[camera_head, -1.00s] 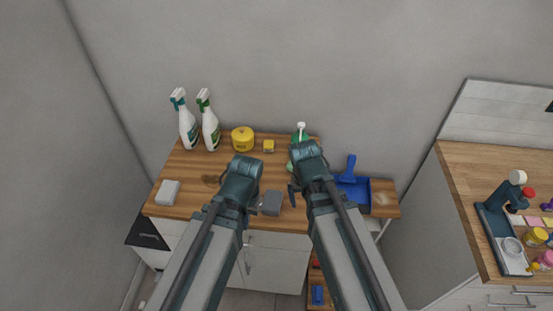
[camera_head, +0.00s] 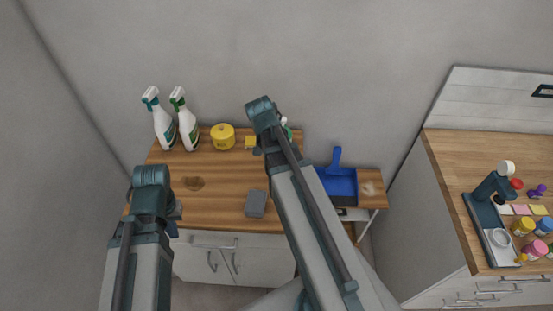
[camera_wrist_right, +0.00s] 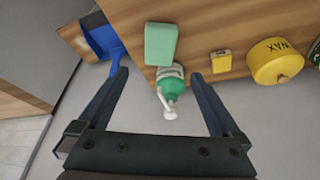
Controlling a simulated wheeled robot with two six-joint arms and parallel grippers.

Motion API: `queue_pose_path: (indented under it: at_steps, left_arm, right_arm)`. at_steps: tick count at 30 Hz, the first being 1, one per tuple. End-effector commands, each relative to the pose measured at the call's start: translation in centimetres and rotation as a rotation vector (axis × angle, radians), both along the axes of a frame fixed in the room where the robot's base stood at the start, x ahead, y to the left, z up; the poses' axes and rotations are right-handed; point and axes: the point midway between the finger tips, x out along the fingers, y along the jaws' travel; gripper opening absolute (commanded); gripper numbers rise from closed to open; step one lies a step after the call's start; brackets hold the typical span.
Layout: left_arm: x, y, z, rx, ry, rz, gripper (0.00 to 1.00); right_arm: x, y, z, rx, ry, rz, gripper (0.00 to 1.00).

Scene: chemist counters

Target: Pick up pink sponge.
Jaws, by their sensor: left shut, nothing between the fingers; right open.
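I cannot identify a pink sponge for sure. A small flat pink piece (camera_head: 521,210) lies among coloured pieces on the right counter, too small to tell what it is. My right gripper (camera_wrist_right: 160,74) is open and empty, with a green spray bottle (camera_wrist_right: 171,84) and a pale green block (camera_wrist_right: 161,44) beyond its fingers in the right wrist view. In the head view my right arm covers that block. My left gripper (camera_head: 175,217) is shut and empty at the front left of the wooden table, mostly hidden behind its wrist.
A grey block (camera_head: 256,203) lies on the table (camera_head: 215,208) between my arms. Two spray bottles (camera_head: 161,124) (camera_head: 187,124), a yellow wax tin (camera_head: 222,137) and a small yellow box (camera_head: 250,142) stand at the back. A blue dustpan (camera_head: 338,183) lies to the right.

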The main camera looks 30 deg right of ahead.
Motion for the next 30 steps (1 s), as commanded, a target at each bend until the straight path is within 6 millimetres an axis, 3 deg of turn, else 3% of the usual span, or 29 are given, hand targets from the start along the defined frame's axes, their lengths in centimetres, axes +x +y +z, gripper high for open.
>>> queue_pose_path:
  at_steps: [18, 30]
  left_arm:
    - [0.0, 0.0, -7.7, 0.000, 0.000, 0.002, 0.00]
    - [0.0, 0.0, -8.6, 0.000, 0.000, 0.001, 0.00]
  right_arm:
    - [1.8, -2.3, -7.7, 0.001, 0.001, 0.001, 1.00]
    - [2.0, -2.6, -8.6, 0.000, 0.002, 0.003, 1.00]
